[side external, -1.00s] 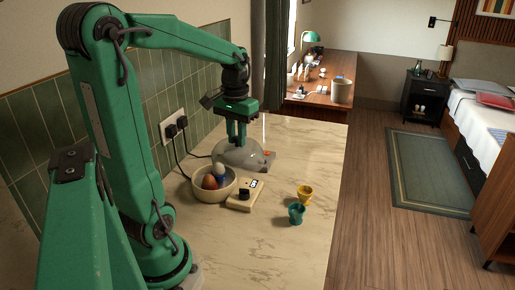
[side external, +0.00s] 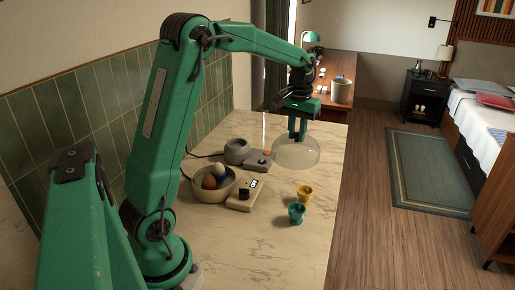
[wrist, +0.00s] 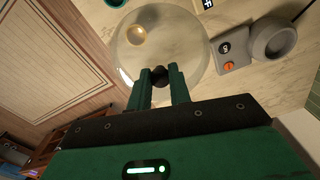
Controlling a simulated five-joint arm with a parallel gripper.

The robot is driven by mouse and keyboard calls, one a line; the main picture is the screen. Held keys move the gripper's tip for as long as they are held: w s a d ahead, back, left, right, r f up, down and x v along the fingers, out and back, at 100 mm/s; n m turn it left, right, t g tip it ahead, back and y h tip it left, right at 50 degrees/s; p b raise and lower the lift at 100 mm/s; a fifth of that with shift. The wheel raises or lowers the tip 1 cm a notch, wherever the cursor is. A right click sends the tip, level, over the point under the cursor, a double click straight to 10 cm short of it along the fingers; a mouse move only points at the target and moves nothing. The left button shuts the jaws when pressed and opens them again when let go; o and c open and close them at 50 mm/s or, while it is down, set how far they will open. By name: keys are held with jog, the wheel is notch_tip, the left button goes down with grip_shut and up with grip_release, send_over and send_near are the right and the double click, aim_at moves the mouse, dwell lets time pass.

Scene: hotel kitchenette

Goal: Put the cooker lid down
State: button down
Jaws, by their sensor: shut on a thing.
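The cooker lid (side external: 296,154) is a clear dome with a dark knob. My gripper (side external: 297,134) is shut on the knob from above, and the lid hangs or rests over the right part of the counter, right of the cooker. I cannot tell whether its rim touches the counter. In the wrist view the lid (wrist: 185,45) is below my gripper (wrist: 160,76), with the fingers on either side of the knob. The egg cooker has an uncovered round grey base (side external: 237,152) and a grey control box (side external: 257,161) with an orange switch.
A cream bowl (side external: 209,197) of eggs and a beige timer (side external: 240,201) stand nearer the camera. A yellow cup (side external: 305,193) and a teal cup (side external: 297,214) stand in front of the lid. The counter's right edge (side external: 340,185) is close to the lid. The near counter is clear.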

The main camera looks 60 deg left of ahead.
jog(key=w+d+f, duration=0.3)
jog(key=w, duration=0.4)
jog(key=shift+w+d, duration=0.35)
jog(key=shift+d, duration=0.05)
jog(key=shift+a+f, duration=0.1)
jog(key=shift+w+a+f, duration=0.25)
jog(key=shift+a+f, duration=1.55)
jog(key=shift+a, duration=0.1)
jog(key=shift+w+a+f, duration=0.2)
jog(key=shift+a+f, duration=1.65)
jog(key=shift+a, duration=0.05)
jog(key=shift+w+a+f, duration=0.25)
jog(key=shift+a+f, duration=1.55)
jog(key=shift+a, duration=0.1)
jog(key=shift+f, duration=0.2)
jog(key=c, duration=1.3)
grip_release()
jog(key=shift+r, duration=0.15)
